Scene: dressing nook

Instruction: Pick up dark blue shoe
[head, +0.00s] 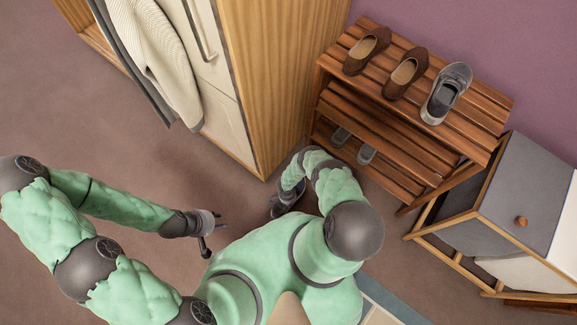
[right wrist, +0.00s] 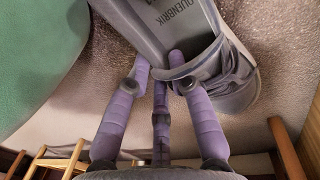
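In the head view the right gripper (head: 280,208) and the shoe are small and dark beside the cabinet's lower corner, partly hidden by my arm. My left gripper (head: 212,232) is open and empty over the floor, left of my body.
A slatted wooden shoe rack (head: 385,115) holds brown shoes (head: 366,52) and a grey shoe (head: 446,92) on top, with grey shoes (head: 366,153) lower down. A wooden cabinet (head: 275,80) with hanging clothes stands left of it. A grey-fronted unit (head: 510,195) is right. Floor at left is clear.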

